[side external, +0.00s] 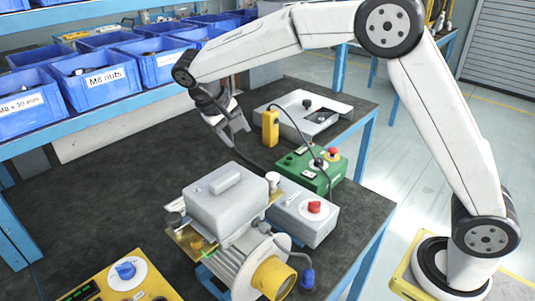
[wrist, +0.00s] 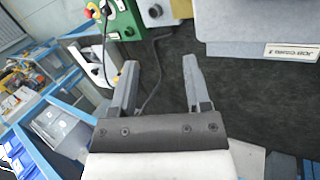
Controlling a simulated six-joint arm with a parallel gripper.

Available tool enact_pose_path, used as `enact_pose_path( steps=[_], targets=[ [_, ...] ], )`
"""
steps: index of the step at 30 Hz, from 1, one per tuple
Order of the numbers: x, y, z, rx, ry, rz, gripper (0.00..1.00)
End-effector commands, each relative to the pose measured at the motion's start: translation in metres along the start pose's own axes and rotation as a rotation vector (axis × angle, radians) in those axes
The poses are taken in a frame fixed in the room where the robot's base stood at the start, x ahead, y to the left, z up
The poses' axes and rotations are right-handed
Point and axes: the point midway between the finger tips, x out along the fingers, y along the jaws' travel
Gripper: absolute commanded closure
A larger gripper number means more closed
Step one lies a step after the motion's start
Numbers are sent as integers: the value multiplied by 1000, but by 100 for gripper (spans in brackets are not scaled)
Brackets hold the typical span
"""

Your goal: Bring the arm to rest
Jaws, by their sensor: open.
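My gripper (side external: 238,138) hangs above the dark bench top (side external: 110,185), in front of the blue bins and behind the blower unit. Its two fingers are apart. In the wrist view my gripper (wrist: 159,68) also shows open, with only bare bench and a dark cable visible between and beyond the fingers. It holds nothing and appears clear of the objects around it.
The blower unit (side external: 228,205) with a yellow end cap stands at the front. A grey box with red knob (side external: 305,215), green control box (side external: 312,170) and yellow upright block (side external: 270,127) stand to the right. Blue bins (side external: 95,85) line the back left. The bench's left middle is clear.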

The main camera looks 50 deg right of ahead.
Motion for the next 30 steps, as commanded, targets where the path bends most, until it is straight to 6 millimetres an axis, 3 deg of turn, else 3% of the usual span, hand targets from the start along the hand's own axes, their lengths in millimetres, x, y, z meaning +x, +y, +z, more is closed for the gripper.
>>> enact_pose_path(
  steps=[9,30],
  targets=[
    [43,12,34,-86,43,-161,39],
    [114,25,123,-146,201,-410,39]
  ],
)
